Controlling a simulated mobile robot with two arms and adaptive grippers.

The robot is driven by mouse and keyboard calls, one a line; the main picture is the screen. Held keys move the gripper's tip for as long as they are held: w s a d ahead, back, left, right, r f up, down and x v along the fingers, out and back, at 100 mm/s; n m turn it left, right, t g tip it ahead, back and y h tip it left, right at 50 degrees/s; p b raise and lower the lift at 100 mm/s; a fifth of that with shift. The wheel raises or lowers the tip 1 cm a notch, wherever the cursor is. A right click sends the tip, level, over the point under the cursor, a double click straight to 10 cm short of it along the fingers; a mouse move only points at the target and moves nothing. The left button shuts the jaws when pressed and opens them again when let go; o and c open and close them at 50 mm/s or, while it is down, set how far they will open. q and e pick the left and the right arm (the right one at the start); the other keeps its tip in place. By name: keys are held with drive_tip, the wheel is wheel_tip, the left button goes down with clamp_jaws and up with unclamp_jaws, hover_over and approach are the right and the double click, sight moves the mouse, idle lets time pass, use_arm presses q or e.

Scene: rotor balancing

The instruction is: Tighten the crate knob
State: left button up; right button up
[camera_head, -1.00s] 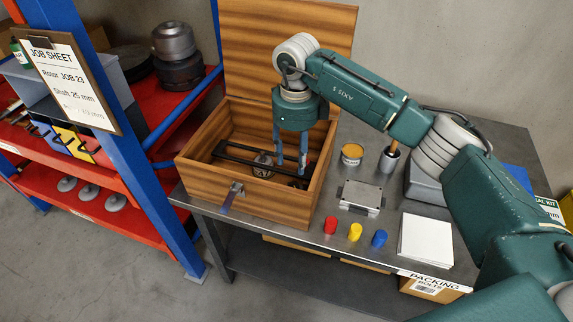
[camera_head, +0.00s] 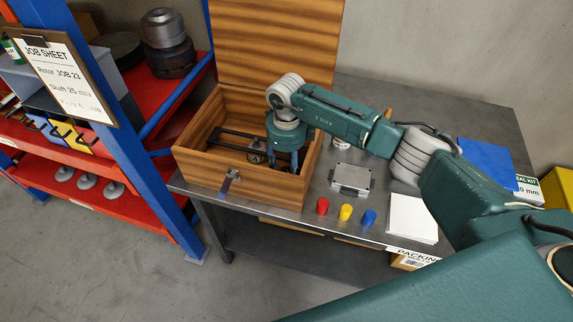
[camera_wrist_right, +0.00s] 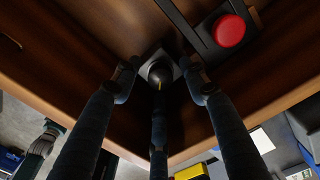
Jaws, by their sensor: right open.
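The open wooden crate (camera_head: 205,168) stands on the grey bench with its lid raised at the back. Two dark bars cross its inside, with a round metal part (camera_head: 256,157) by them. My right gripper (camera_head: 287,166) points down into the crate's right side; its fingertips are partly hidden there. In the right wrist view its fingers (camera_wrist_right: 158,80) are open, spread around a dark round knob (camera_wrist_right: 159,72) on a grey square base in the crate's corner. I cannot tell whether any finger touches it. My left gripper is not in view.
A grey metal box (camera_head: 351,180), red, yellow and blue caps (camera_head: 345,212) and white sheets (camera_head: 411,217) lie right of the crate. A red shelf (camera_head: 100,165) stands left.

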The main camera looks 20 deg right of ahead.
drive_tip(key=shift+c, duration=0.5)
clamp_jaws()
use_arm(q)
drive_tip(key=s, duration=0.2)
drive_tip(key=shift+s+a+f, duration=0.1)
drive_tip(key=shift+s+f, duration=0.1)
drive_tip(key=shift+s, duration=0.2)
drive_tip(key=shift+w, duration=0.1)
use_arm(e)
drive_tip(key=shift+w, duration=0.1)
